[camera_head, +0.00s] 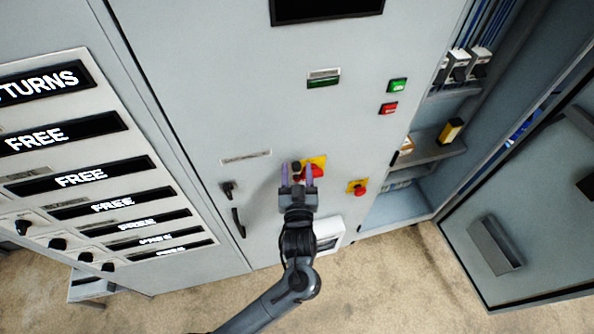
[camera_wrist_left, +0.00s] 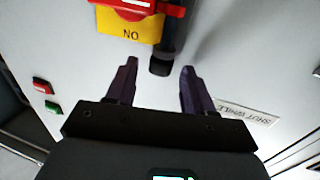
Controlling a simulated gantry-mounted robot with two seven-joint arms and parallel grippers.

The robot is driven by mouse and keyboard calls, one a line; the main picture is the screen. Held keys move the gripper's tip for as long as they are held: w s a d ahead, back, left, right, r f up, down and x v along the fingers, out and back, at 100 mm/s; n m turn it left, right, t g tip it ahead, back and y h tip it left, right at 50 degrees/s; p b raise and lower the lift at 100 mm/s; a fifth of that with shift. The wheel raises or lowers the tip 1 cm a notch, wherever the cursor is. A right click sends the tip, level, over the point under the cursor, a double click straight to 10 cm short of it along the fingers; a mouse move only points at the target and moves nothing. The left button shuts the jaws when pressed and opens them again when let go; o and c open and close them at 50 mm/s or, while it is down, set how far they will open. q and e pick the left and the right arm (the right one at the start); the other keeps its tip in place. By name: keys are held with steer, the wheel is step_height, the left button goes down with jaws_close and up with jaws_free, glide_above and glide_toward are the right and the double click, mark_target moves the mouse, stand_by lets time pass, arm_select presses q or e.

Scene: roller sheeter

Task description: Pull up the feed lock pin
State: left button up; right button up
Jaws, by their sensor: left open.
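A dark, round-ended pin (camera_head: 296,166) stands on the grey cabinet front, beside a red part (camera_head: 318,171) on a yellow plate (camera_head: 319,160). It looks like the feed lock pin, but no label on it can be read. My left gripper (camera_head: 297,176) is open, with its two purple fingers pointing at the panel on either side of the pin. In the left wrist view the pin (camera_wrist_left: 160,66) shows between the fingertips, with a visible gap to each finger. The red part (camera_wrist_left: 145,9) and yellow plate (camera_wrist_left: 128,28) are just beyond. My right gripper is not in view.
A red knob on a yellow base (camera_head: 357,187) is to the right. A black handle (camera_head: 238,222) and a small black switch (camera_head: 228,189) are to the left. Green (camera_head: 397,86) and red (camera_head: 388,108) buttons sit higher. An open cabinet door (camera_head: 530,200) stands far right.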

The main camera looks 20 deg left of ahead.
mark_target(296, 144)
arm_select(q)
jaws_close()
stand_by(0.4)
steer(key=shift+r, duration=0.1)
step_height(296, 144, up, 6)
steer(key=p, duration=0.5)
steer(key=shift+f+p, duration=0.2)
steer(key=shift+p, duration=0.1)
jaws_free()
